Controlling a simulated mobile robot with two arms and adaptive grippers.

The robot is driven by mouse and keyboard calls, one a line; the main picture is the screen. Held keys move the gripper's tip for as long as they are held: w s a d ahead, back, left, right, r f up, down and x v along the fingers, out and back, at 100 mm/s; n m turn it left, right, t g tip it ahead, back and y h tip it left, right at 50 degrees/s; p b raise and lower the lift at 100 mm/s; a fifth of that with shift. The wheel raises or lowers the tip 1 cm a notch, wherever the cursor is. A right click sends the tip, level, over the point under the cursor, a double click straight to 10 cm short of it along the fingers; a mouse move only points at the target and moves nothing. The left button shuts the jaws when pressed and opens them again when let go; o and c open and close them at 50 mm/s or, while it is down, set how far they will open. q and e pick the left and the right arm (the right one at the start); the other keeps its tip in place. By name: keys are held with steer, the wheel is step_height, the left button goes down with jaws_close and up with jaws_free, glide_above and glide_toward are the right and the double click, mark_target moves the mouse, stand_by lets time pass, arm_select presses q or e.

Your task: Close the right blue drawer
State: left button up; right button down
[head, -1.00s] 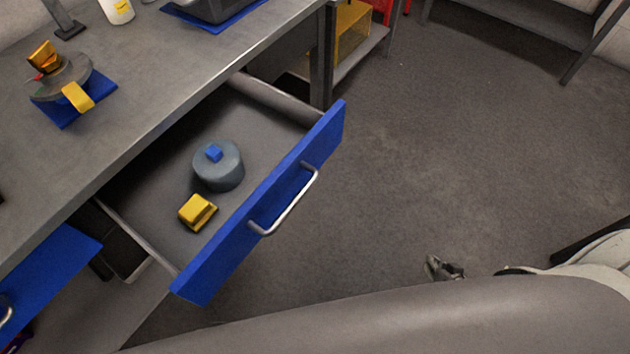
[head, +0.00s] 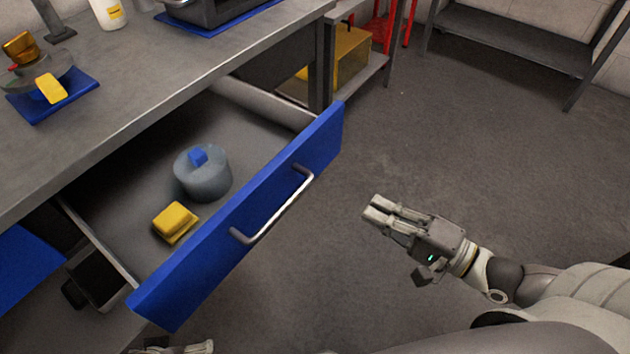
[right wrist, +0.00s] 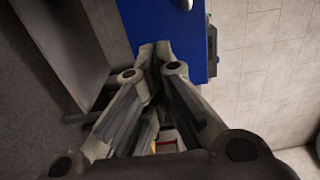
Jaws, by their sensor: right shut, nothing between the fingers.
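The right blue drawer (head: 240,215) is pulled out from under the grey workbench, with its blue front and metal handle (head: 275,208) facing the open floor. A grey cylinder with a blue knob (head: 203,173) and a yellow block (head: 175,222) lie inside. My right gripper (head: 376,208) is shut and empty, to the right of the handle and apart from it. In the right wrist view, its fingertips (right wrist: 155,50) appear in front of a blue panel (right wrist: 165,20), likely the drawer front. A pale part at the bottom edge (head: 180,348) may be my left gripper; its fingers are unclear.
The workbench top (head: 150,100) holds a blue mat with a yellow-tabbed device (head: 50,90), a white bottle (head: 110,14) and a dark tray. Another blue front (head: 25,265) is at the left. Open floor (head: 450,140) lies right of the drawer; a metal shelf (head: 510,40) stands behind.

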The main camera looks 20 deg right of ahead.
steer(key=w, duration=0.1)
arm_select(q)
steer(key=b, duration=0.1)
steer(key=w+r+t+b, duration=0.1)
steer(key=b, duration=0.1)
steer(key=shift+w+d+r, duration=0.1)
steer(key=shift+w+d, duration=0.15)
steer(key=shift+w, duration=0.05)
arm_select(e)
glide_above(316, 177)
steer(key=s+a, duration=0.1)
steer(key=s, duration=0.3)
steer(key=shift+s+a, duration=0.1)
steer(key=shift+s, duration=0.05)
arm_select(q)
steer(key=shift+s, duration=0.1)
